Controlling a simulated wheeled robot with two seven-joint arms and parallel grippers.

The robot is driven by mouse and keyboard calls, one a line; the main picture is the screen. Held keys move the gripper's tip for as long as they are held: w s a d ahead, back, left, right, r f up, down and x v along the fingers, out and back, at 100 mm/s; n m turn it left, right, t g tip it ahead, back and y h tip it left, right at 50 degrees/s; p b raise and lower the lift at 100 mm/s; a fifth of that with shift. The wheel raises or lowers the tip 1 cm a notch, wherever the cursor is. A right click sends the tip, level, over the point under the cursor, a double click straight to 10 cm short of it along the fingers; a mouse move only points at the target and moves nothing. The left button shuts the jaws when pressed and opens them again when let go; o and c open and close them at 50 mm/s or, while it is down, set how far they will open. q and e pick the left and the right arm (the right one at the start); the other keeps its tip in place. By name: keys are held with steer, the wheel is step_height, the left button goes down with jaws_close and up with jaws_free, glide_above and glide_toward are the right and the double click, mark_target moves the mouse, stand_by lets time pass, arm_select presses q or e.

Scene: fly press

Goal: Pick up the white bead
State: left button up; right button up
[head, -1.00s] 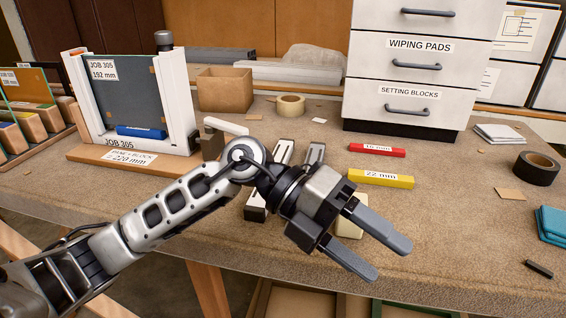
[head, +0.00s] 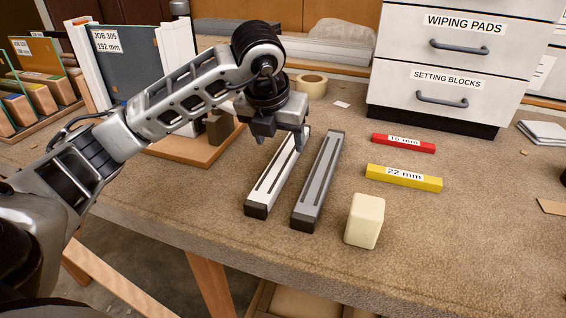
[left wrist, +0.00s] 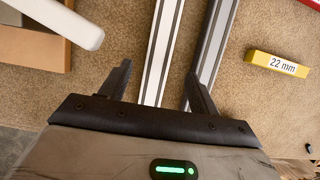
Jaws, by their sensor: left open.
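The white bead (head: 272,180) is a long white grooved strip with dark end caps, lying on the bench. It also shows in the left wrist view (left wrist: 164,40), running up between the fingers. My left gripper (head: 281,143) is open and points down at the bead's far part, one finger on each side as seen in the left wrist view (left wrist: 157,72). The height between fingertips and bead is hard to tell. The gripper hides the bead's far end in the head view. My right gripper is out of view.
A grey bead (head: 318,180) lies close beside the white one on its right. A cream block (head: 364,222), a yellow 22 mm block (head: 404,180) and a red block (head: 403,144) lie further right. A wooden-based JOB 305 stand (head: 190,152) is to the left.

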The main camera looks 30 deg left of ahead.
mark_target(283, 158)
arm_select(q)
steer(key=shift+p+x, duration=0.35)
steer(key=shift+x, duration=2.95)
steer(key=shift+s, duration=0.2)
steer(key=c, duration=1.1)
